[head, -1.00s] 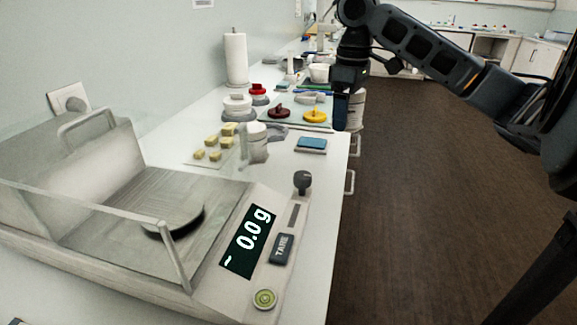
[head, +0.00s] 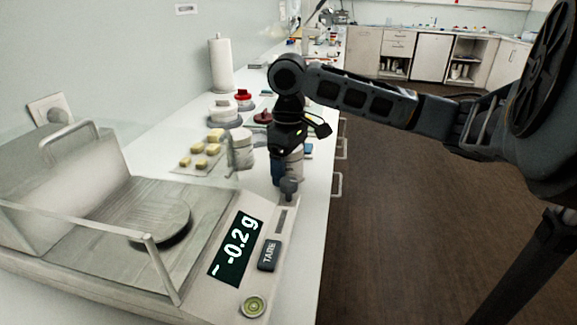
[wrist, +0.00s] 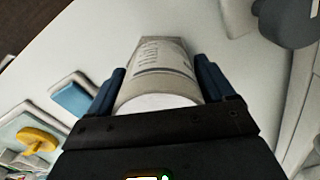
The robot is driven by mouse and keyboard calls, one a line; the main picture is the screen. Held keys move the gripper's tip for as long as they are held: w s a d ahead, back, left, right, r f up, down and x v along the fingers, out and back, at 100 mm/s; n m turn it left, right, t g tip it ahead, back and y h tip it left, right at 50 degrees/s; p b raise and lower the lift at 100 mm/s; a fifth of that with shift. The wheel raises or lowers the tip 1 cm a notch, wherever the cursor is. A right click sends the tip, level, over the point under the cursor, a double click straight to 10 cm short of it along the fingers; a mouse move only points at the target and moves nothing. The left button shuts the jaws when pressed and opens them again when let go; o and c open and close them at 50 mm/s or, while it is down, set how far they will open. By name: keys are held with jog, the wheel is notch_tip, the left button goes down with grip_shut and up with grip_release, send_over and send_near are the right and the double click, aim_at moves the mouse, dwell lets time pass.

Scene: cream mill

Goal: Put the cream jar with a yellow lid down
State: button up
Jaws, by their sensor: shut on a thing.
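My gripper (head: 285,170) is shut on a pale jar (wrist: 155,80), with one blue finger on each side of it in the wrist view. The jar has grey print on its side and a white end towards my palm; I see no yellow on it. In the head view the jar (head: 297,164) is mostly hidden behind my gripper, above the white counter (head: 210,190), beside the scale's front. I cannot tell whether its bottom touches the counter. A yellow lid-like piece (wrist: 38,140) lies apart on a mat in the wrist view.
The scale (head: 205,275) with a glass guard fills the near left and reads -0.2 g. A white jar (head: 241,150), yellow blocks (head: 198,149) and a blue pad (wrist: 73,98) are nearby. The counter's right edge is close.

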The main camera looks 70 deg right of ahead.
jog(key=shift+f, duration=0.2)
jog(key=shift+f, duration=0.1)
jog(key=o, duration=1)
notch_tip(320, 180, up, 12)
jog(key=shift+r, duration=0.2)
